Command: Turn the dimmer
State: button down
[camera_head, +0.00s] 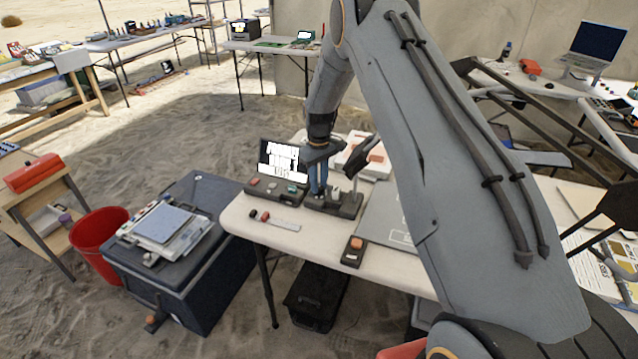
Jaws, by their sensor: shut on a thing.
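My gripper (318,188) points down over the near table, its fingers low at the left part of a dark-based device (346,208). It is shut on a small part there, which appears to be the dimmer. The fingers hide most of that part, so its knob and its turn angle cannot be made out. Light grey upright parts of the device stand just right of the fingers.
Left of my gripper stand a lit screen (282,160) and a dark panel with buttons (275,188). A box with an orange button (354,251) sits near the front edge of the white table (287,243). A red bucket (97,235) and dark chest (190,270) stand left.

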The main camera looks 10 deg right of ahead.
jog(key=m+b, duration=0.3)
jog(key=m, duration=0.1)
jog(key=shift+m+b, duration=0.85)
jog(key=shift+m, duration=1.35)
jog(key=c, duration=1.5)
grip_release()
jog(key=shift+c, duration=0.2)
jog(key=shift+r, duration=0.1)
